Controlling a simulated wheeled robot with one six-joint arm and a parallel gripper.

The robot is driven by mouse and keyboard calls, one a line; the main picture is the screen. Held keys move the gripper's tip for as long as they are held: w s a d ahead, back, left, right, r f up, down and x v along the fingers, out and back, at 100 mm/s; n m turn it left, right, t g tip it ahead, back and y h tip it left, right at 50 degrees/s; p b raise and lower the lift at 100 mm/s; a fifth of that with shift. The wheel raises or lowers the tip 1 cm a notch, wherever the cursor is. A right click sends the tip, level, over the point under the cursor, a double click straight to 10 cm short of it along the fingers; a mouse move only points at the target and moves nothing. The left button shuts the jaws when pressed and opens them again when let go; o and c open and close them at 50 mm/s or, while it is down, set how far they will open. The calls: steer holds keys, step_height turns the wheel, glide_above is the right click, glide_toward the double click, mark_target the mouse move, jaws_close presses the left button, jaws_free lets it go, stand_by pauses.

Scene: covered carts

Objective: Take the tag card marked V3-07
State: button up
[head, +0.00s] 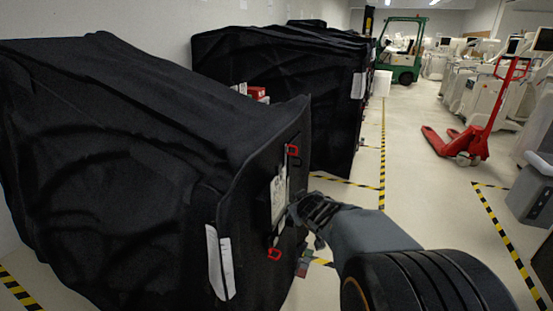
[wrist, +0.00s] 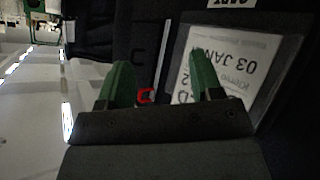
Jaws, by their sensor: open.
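A white printed card (head: 278,195) hangs on the end face of the near black-covered cart (head: 120,130). In the wrist view the card (wrist: 240,52) lies in a dark-edged holder, its print turned over; "03 JAN" shows, but I cannot read V3-07 on it. My gripper (wrist: 160,82) is open, its two green fingers apart with no card between them. The right finger overlaps the card's lower left part in this view; I cannot tell whether it touches. In the head view my gripper (head: 306,212) is just right of the card, partly hidden by my arm.
Red clips, one above (head: 292,150) and one below (head: 274,254) the card, sit on the cover. White strips (head: 218,262) hang at lower left. A second covered cart (head: 290,80) stands behind. The aisle (head: 410,190) is clear up to a red pallet jack (head: 480,130).

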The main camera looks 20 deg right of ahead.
steer(key=w+d+r+n+t+y+p, duration=0.1)
steer(key=d+r+n+y+p, duration=0.15)
steer(key=r+p, duration=0.3)
steer(key=w+d+r+n+t+y+p, duration=0.1)
steer(key=w+r+n+y+p, duration=0.1)
steer(key=r+y+p, duration=0.3)
steer(key=n+g+y+p, duration=0.2)
steer(key=n+y+p, duration=0.1)
steer(key=y+p, duration=0.4)
glide_toward(280, 166)
steer(key=shift+h, duration=0.55)
steer(key=x, duration=1)
steer(key=shift+w+a+r+p, duration=0.15)
steer(key=shift+w+a+p, duration=0.1)
steer(key=shift+a+p, duration=0.15)
jaws_close()
